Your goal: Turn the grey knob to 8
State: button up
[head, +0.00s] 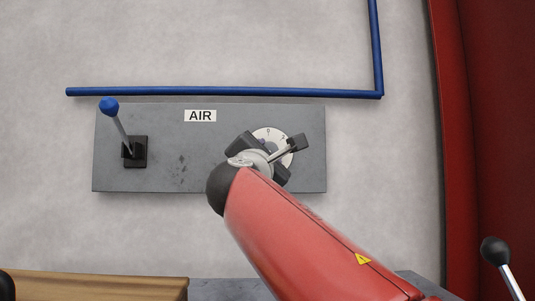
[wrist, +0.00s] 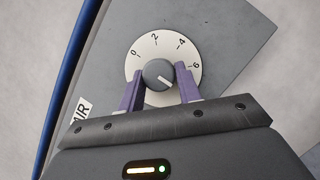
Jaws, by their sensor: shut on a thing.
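The grey knob (wrist: 158,74) sits on a round white dial (wrist: 143,47) with 0, 2, 4 and 6 showing in the wrist view. The dial's lower part is hidden by my gripper, and I see no 8. The purple fingers of my gripper (wrist: 159,85) are on the left and right of the knob, shut on it. In the head view, my gripper (head: 275,155) covers the knob and much of the dial (head: 262,133).
The grey panel (head: 180,150) carries an AIR label (head: 200,116) and a blue-tipped lever (head: 119,127) at its left. A blue pipe (head: 220,92) runs above it. A black-knobbed lever (head: 496,252) stands at lower right. A wooden surface (head: 95,287) lies lower left.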

dwell(0.5)
jog(key=o, duration=1)
jog(key=shift+c, duration=0.2)
jog(key=shift+s, duration=0.1)
jog(key=b+v, duration=0.2)
jog(key=v, duration=0.5)
jog(key=shift+s, duration=0.3)
jog(key=shift+a+f, duration=0.1)
jog(key=shift+a, duration=0.05)
